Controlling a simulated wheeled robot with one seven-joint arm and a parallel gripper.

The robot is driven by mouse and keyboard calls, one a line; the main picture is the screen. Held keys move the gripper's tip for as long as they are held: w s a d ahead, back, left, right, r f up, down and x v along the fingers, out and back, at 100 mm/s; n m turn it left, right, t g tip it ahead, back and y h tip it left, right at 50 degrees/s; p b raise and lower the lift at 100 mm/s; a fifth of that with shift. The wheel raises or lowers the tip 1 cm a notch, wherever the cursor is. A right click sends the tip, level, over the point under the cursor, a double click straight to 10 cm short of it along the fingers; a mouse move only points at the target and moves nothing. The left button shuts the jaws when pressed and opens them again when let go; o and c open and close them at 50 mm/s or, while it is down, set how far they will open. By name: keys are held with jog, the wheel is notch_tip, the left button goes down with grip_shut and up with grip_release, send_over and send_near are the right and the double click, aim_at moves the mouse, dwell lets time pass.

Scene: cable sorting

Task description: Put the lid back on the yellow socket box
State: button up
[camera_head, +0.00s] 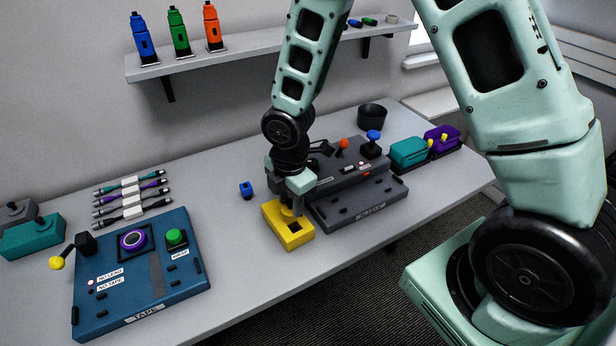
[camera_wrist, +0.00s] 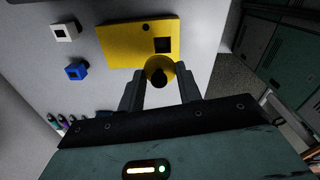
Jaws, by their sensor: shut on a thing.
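The yellow socket box (camera_head: 280,230) stands on the table, left of the dark grey panel. In the wrist view its top (camera_wrist: 120,45) shows a square dark opening and a small round dark spot. My gripper (camera_head: 292,206) is over the box, pointing down. In the wrist view its fingers (camera_wrist: 160,86) are shut on a round yellow piece with a dark centre (camera_wrist: 160,68), which looks like the lid. The piece overlaps the box edge near the square opening in that view. I cannot tell whether it touches the box.
A small blue block (camera_head: 246,190) lies left of the box; a white block (camera_wrist: 64,32) shows near it in the wrist view. The dark grey panel (camera_head: 340,212) stands close on the right, the blue tape panel (camera_head: 140,295) to the left. Bare table lies between.

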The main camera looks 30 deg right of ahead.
jog(key=shift+s+d, duration=0.1)
jog(key=shift+d, duration=0.3)
jog(key=shift+f, duration=0.15)
notch_tip(320, 180, down, 4)
jog(key=b, duration=0.4)
jog(key=shift+f+b, duration=0.75)
jog(key=shift+f, duration=0.3)
jog(key=shift+f+p, duration=0.1)
jog(key=shift+p, duration=0.2)
dwell(1.5)
jog(key=o, duration=1.5)
